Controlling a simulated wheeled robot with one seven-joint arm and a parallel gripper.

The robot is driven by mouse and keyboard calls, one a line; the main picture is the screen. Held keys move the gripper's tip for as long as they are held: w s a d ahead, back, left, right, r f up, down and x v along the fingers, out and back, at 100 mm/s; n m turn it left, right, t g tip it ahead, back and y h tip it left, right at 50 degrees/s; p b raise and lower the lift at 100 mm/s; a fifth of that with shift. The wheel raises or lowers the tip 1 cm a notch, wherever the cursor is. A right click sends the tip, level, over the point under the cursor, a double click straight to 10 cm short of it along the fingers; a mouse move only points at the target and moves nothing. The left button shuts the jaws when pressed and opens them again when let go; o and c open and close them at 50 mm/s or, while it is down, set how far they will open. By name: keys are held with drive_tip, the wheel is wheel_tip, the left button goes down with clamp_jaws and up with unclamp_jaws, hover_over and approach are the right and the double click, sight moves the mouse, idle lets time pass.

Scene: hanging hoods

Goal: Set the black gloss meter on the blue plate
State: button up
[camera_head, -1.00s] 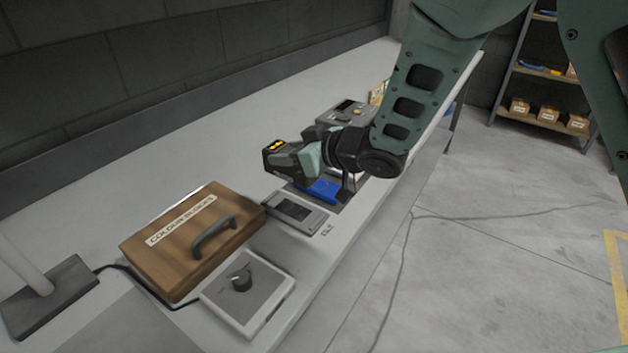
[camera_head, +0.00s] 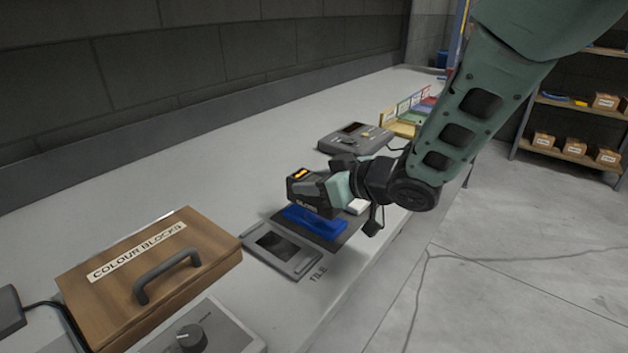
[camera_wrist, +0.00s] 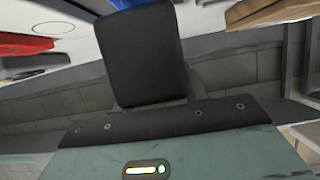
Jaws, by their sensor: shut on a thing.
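The black gloss meter (camera_head: 308,190), with a lit orange display on top, is in my gripper (camera_head: 340,186). My gripper is shut on it from the right; its fingertips are partly hidden. The blue plate (camera_head: 312,224) lies on a dark mat on the bench. The meter appears over the plate's back part and hides some of it. I cannot tell whether they touch. In the wrist view a dark block (camera_wrist: 140,55) stands above the green gripper body; I cannot tell whether it is a finger or the meter.
A grey tile holder (camera_head: 283,250) lies left of the plate. A wooden colour-blocks case (camera_head: 150,265) and a knob box (camera_head: 195,338) are nearer left. A grey instrument (camera_head: 354,138) and coloured boards (camera_head: 408,118) stand behind. The bench against the wall is clear.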

drive_tip(key=shift+f+b, duration=0.3)
drive_tip(key=shift+f, duration=0.35)
drive_tip(key=shift+f+b, duration=0.5)
drive_tip(key=shift+f, duration=0.1)
drive_tip(key=o, duration=1.4)
